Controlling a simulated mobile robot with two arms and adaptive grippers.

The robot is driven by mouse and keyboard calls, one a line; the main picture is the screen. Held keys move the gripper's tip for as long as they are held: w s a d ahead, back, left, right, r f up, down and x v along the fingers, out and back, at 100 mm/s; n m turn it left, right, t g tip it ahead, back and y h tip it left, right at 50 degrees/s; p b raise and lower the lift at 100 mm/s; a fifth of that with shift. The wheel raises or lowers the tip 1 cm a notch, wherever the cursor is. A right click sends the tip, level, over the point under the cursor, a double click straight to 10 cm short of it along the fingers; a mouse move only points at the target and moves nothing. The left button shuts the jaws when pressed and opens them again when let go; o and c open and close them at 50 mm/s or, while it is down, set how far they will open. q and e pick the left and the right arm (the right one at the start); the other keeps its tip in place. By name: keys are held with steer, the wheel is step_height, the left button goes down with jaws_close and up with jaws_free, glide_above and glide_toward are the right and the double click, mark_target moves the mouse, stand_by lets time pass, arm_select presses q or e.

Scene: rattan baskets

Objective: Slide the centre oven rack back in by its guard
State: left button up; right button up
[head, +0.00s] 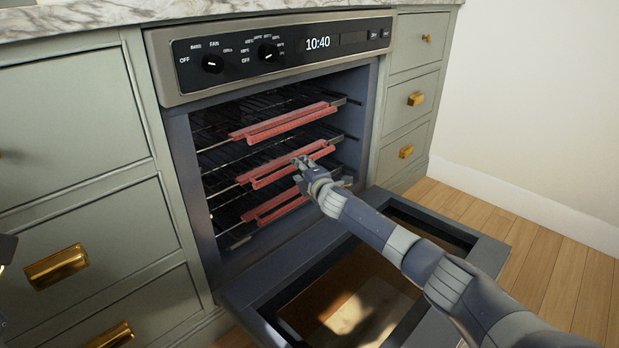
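The oven is open and holds three wire racks, each with a red guard along its front edge. The centre rack (219,158) has its guard (262,180) at about the same depth as the guards above and below. My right gripper (299,161) is at the front of the centre guard, near its middle, and seems to touch it. Its small fingertips overlap the guard, so I cannot tell if they are open or shut. A dark piece at the left edge, perhaps of my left gripper (5,249), is mostly cut off.
The top guard (285,122) lies close above my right gripper and the bottom guard (274,209) below it. The lowered oven door (258,290) spans the space under my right arm. Drawers with brass handles flank the oven.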

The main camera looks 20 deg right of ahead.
steer(key=s+r, duration=0.1)
steer(key=s, duration=0.5)
steer(key=shift+a+r, duration=0.15)
steer(key=shift+a, duration=0.1)
stand_by(0.5)
